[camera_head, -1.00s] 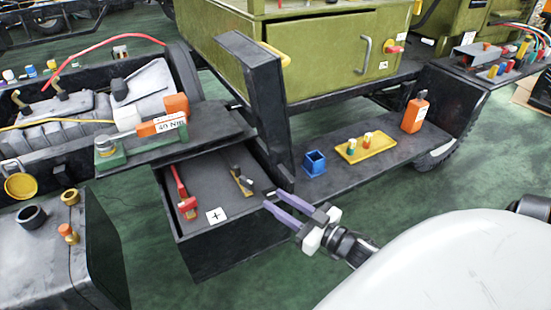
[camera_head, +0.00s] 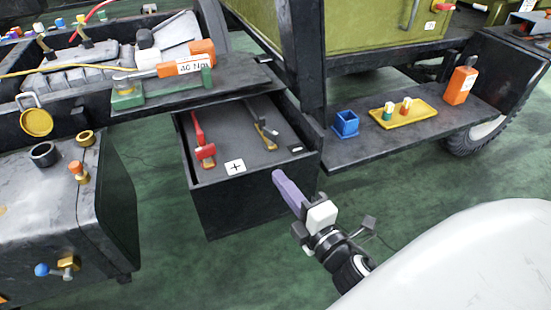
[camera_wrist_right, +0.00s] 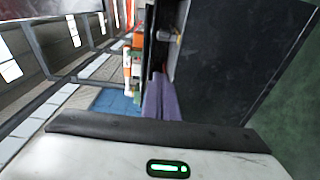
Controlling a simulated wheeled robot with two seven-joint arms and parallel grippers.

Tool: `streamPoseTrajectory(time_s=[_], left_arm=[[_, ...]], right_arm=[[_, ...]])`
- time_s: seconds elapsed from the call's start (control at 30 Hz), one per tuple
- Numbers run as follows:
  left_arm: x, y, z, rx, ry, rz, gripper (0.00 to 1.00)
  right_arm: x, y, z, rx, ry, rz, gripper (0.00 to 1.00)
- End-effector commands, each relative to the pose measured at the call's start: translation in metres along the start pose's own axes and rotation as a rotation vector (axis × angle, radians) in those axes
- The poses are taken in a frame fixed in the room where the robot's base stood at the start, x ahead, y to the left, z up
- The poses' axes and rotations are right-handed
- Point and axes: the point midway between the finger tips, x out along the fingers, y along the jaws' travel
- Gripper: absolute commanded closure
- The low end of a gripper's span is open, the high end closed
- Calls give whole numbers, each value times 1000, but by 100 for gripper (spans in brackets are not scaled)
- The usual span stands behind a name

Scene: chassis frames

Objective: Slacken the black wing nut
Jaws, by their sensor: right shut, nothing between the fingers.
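I cannot make out a black wing nut in either view. My right gripper (camera_head: 285,188) has purple fingers, shut and empty, in front of the right front corner of the open black drawer (camera_head: 255,200). In the right wrist view its fingers (camera_wrist_right: 160,97) lie together beside a dark panel. My left gripper is not in view.
The drawer holds a red-handled tool (camera_head: 202,145), a wooden-handled tool (camera_head: 263,128) and a plus-marked card (camera_head: 235,167). A blue bin (camera_head: 345,124), yellow tray (camera_head: 403,119) and orange bottle (camera_head: 460,86) stand on the shelf. A dark tank (camera_head: 50,215) is at left.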

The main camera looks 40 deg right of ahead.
Motion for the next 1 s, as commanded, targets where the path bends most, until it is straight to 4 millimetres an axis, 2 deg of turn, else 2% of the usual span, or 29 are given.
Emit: streamPoseTrajectory(time_s=[0.17, 0.57, 0.8, 1.0], left_arm=[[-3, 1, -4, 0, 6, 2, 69], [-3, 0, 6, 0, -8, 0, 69], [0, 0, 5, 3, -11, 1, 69], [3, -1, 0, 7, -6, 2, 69]], right_arm=[[17, 3, -1, -16, 0, 5, 100], [100, 3, 0, -13, 0, 5, 100], [107, 1, 31, -14, -1, 0, 100], [109, 2, 39, -11, -1, 1, 100]])
